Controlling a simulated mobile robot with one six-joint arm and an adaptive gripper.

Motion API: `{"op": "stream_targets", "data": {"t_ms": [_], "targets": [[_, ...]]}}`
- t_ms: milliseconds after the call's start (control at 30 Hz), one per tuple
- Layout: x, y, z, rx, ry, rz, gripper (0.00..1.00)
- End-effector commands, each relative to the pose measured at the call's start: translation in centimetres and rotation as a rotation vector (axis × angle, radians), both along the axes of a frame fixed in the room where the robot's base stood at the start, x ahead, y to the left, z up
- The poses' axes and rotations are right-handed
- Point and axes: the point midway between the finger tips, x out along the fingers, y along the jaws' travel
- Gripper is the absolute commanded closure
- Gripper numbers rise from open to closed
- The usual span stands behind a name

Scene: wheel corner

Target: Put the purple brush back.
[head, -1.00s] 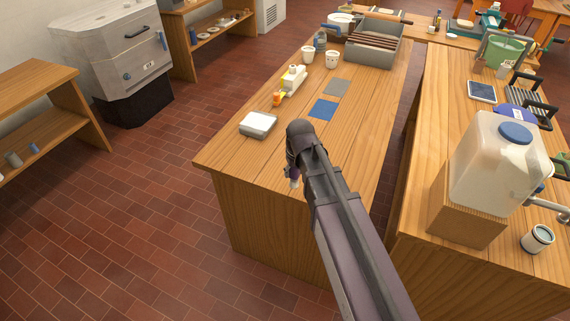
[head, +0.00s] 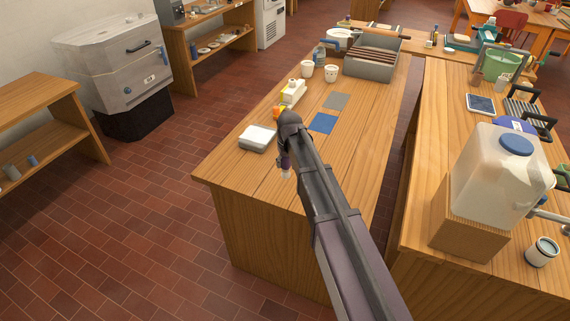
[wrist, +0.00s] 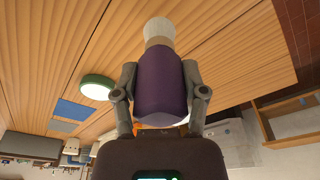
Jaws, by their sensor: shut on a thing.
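My gripper (head: 287,152) is over the near part of the middle wooden table, above its top. In the wrist view my gripper (wrist: 160,95) is shut on the purple brush (wrist: 160,82), with a finger on each side of the purple handle. The brush's pale ferrule and white bristle end point away from the gripper. In the head view the brush (head: 286,162) shows only in part below the gripper, bristles down, the rest hidden by my arm.
A white-topped box (head: 257,138) lies left of my gripper, with a white and yellow device (head: 293,92) behind it. Blue (head: 323,123) and grey (head: 336,101) squares lie to the right. A grey rack (head: 371,66) stands farther back. The table's near end is clear.

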Motion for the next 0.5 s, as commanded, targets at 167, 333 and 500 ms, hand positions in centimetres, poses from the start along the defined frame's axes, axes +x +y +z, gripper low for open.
{"op": "stream_targets", "data": {"t_ms": [167,333,500], "targets": [[2.3,0.7,-0.2,0.000,0.000,0.000,1.00],[2.6,0.8,-0.3,0.000,0.000,0.001,1.00],[2.6,0.8,-0.2,0.000,0.000,0.001,1.00]]}}
